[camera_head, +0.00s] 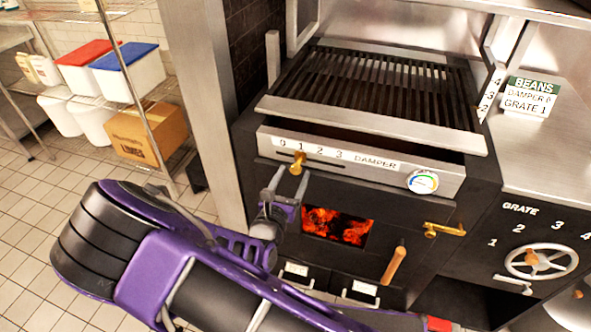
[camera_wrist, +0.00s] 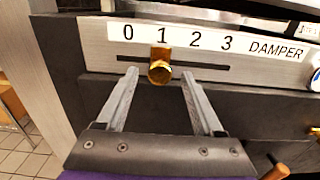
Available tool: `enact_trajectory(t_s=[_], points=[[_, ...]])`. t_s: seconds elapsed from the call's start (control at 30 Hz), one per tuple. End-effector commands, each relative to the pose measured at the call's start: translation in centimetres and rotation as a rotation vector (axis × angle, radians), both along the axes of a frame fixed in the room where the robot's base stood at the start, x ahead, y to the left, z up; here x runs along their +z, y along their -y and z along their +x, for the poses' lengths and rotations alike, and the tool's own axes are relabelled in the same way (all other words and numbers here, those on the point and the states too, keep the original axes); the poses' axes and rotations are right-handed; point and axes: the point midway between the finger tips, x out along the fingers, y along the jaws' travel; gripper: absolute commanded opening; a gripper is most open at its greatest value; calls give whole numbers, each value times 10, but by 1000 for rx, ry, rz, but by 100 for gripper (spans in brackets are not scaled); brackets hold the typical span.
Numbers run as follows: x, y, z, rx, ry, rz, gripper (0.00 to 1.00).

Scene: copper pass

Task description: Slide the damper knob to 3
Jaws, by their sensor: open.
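The brass damper knob (camera_head: 297,162) sits in a dark horizontal slot on the steel panel below the grill, under the scale 0 1 2 3 marked DAMPER (camera_head: 375,163). No contact with the knob shows. In the head view my gripper (camera_head: 284,182) is in front of the panel, just below the knob.
A round gauge (camera_head: 423,182) is at the panel's right end. Below are a fire window (camera_head: 336,226), a brass latch (camera_head: 443,229) and a wooden handle (camera_head: 393,265). A grate handwheel (camera_head: 541,261) and a sign reading "BEANS DAMPER 0 GRATE 1" (camera_head: 528,97) are at right.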

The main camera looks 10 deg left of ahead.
Motion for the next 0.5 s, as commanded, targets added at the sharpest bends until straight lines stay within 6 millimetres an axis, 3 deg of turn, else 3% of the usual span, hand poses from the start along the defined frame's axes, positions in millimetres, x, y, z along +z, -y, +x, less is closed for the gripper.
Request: enact_trajectory(t_s=[0.2, 0.5], points=[[-1, 3, 24, -1, -1, 1, 69], [0, 4, 29, 0, 0, 1, 69]])
